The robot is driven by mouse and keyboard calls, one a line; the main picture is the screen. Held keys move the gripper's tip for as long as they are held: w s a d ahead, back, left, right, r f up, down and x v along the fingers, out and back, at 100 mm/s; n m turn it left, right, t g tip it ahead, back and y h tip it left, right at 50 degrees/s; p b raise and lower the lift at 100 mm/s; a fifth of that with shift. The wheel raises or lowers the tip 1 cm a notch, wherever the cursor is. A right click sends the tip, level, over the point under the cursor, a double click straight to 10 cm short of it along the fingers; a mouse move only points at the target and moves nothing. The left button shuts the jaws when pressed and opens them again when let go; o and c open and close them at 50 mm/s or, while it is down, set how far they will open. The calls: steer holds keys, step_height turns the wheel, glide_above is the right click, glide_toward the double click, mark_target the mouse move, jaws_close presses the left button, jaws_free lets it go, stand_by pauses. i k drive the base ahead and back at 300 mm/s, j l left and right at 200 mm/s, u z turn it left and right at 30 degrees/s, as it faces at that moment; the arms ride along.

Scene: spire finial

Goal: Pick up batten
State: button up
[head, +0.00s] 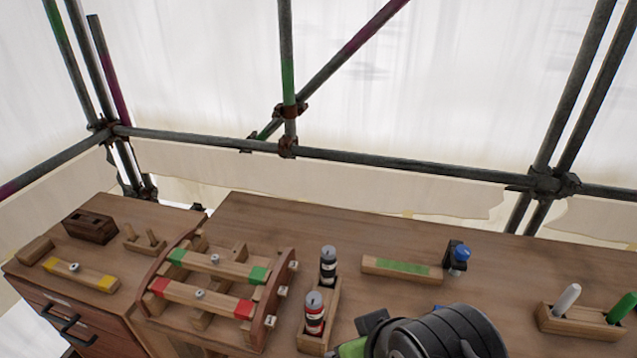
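Several wooden battens are in the head view. A batten with yellow ends (80,274) lies on the left cabinet top. A batten with green ends (217,266) and a batten with red ends (201,298) span a curved wooden frame (267,312). A wooden strip with a green middle (402,268) lies on the bench near the centre right. The dark rounded end of my arm shows at the bottom edge, right of centre, nearer the camera than the bench. My gripper's fingers cannot be made out, so its opening and any hold are hidden.
A holder (318,337) with two dark-capped bottles stands between frame and arm. A blue-topped tool (458,256) is at the green-marked strip's right end. A rack (577,321) holds a white and a green stick. Scaffold tubes (330,155) run behind. The bench's back right is clear.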

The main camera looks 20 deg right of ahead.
mark_target(419, 273)
steer(key=i+z, duration=0.15)
steer(key=z, duration=0.2)
steer(key=i+j+z, duration=0.1)
steer(key=z, duration=0.3)
steer(key=i+j+z, duration=0.1)
steer(key=i+z, duration=0.25)
steer(key=k, duration=0.1)
